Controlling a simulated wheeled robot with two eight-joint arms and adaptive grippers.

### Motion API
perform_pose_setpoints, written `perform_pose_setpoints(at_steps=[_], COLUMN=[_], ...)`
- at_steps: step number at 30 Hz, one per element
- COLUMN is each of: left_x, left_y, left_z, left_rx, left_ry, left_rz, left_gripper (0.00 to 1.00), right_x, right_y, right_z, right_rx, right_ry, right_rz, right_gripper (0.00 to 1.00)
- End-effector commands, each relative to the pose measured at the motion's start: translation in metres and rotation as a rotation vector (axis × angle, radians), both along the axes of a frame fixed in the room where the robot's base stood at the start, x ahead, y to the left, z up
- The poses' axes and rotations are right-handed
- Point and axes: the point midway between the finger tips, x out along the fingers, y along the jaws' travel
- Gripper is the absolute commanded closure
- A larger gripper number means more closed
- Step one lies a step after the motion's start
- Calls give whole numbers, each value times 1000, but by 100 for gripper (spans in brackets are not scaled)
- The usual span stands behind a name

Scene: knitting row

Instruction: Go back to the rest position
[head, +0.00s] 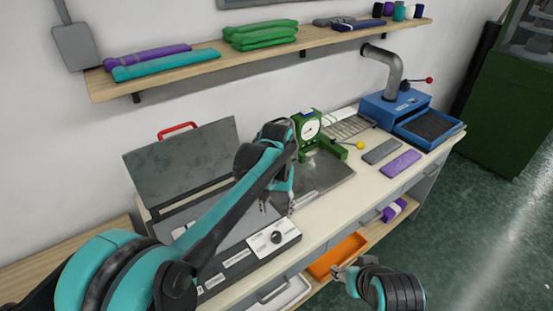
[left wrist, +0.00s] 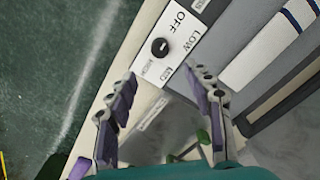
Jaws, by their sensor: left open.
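My left gripper (head: 277,205) hangs above the bench, close to the right end of the flat machine's control panel (head: 273,240). In the left wrist view its fingers (left wrist: 163,105) are spread wide with nothing between them. The panel's black knob (left wrist: 160,47), with OFF and LOW labels, shows beyond the fingertips, apart from them. My right gripper (head: 345,276) is low at the bottom of the head view, in front of the bench; its jaw opening is too small to read.
The flat machine's grey lid (head: 185,163) stands raised. A green dial gauge (head: 308,126), a blue press (head: 395,106), and grey and purple swatches (head: 402,164) are on the bench. An orange bin (head: 337,255) sits below. A wall shelf (head: 200,66) holds folded fabrics. The green floor (head: 480,240) at right is clear.

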Motion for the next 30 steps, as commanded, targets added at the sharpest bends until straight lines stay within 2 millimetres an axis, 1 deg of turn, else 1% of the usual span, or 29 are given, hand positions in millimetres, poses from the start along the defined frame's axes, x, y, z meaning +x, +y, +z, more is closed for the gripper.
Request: perform_pose_setpoints(at_steps=[4,5,8,11,12,17,20,21,24,27,30], left_x=[-2,-4,-16,-36,-46,-88,-115,-126,-151,-169,-181], left_y=[4,7,24,50,62,104,126,134,152,165,173], left_z=[2,4,14,26,30,37,34,32,22,11,2], left_rx=[-2,-4,-17,-34,-41,-61,-64,-65,-62,-55,-49], left_ry=[-7,-14,-53,-120,-152,-283,-367,-399,-478,-542,-587], left_rz=[2,4,16,34,41,71,89,96,112,124,133], left_gripper=[48,48,48,48,48,48,48,48,48,48,48], right_x=[0,0,0,0,0,0,0,0,0,0,0], right_y=[0,0,0,0,0,0,0,0,0,0,0], right_z=[0,0,0,0,0,0,0,0,0,0,0], right_rx=[0,0,0,0,0,0,0,0,0,0,0], right_ry=[0,0,0,0,0,0,0,0,0,0,0], right_rz=[0,0,0,0,0,0,0,0,0,0,0], right_gripper=[48,48,48,48,48,48,48,48,48,48,48])
